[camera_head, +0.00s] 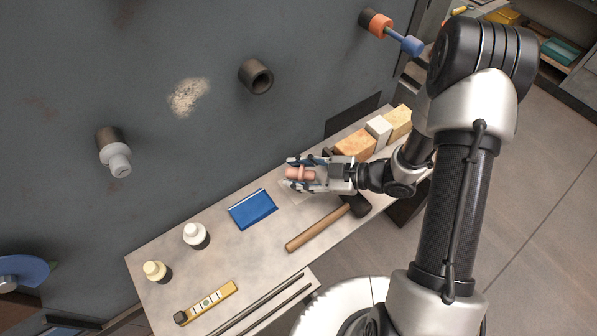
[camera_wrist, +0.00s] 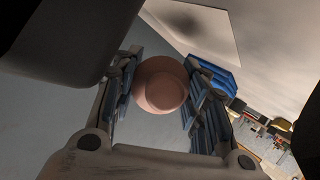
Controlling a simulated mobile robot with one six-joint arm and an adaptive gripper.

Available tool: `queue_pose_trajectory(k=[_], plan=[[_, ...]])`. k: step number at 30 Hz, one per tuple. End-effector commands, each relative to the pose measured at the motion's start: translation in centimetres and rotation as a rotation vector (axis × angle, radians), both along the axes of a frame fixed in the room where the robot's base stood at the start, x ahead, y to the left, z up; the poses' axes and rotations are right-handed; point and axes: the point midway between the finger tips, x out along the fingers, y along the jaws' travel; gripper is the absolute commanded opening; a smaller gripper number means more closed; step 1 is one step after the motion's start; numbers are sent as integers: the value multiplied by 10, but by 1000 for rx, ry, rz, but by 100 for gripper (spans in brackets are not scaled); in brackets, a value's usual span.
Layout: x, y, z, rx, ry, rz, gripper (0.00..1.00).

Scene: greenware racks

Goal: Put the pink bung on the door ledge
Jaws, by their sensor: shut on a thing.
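The pink bung (camera_head: 300,173) is a small stepped plug. My gripper (camera_head: 298,173) is shut on it, with blue-padded fingers on either side, over the right half of the pale door ledge (camera_head: 215,265). In the wrist view the bung (camera_wrist: 160,86) sits between the two blue finger pads, its round end toward the camera. I cannot tell how far above the ledge it is held.
On the ledge are a blue tray (camera_head: 252,209), a hammer (camera_head: 318,228), blocks (camera_head: 355,146), two pale bungs (camera_head: 195,235) (camera_head: 156,271) and a yellow level (camera_head: 207,302). The dark door wall carries an open spyhole tube (camera_head: 256,76) and a plugged one (camera_head: 115,157).

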Motion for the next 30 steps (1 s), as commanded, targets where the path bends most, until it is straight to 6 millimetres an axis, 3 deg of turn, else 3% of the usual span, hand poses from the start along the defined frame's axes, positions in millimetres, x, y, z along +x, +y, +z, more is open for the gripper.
queue_pose_trajectory(k=[22, 23, 30], plan=[[0, 0, -16, 0, 0, 0, 2], [0, 0, -15, 0, 0, 0, 41], [0, 0, -15, 0, 0, 0, 57]])
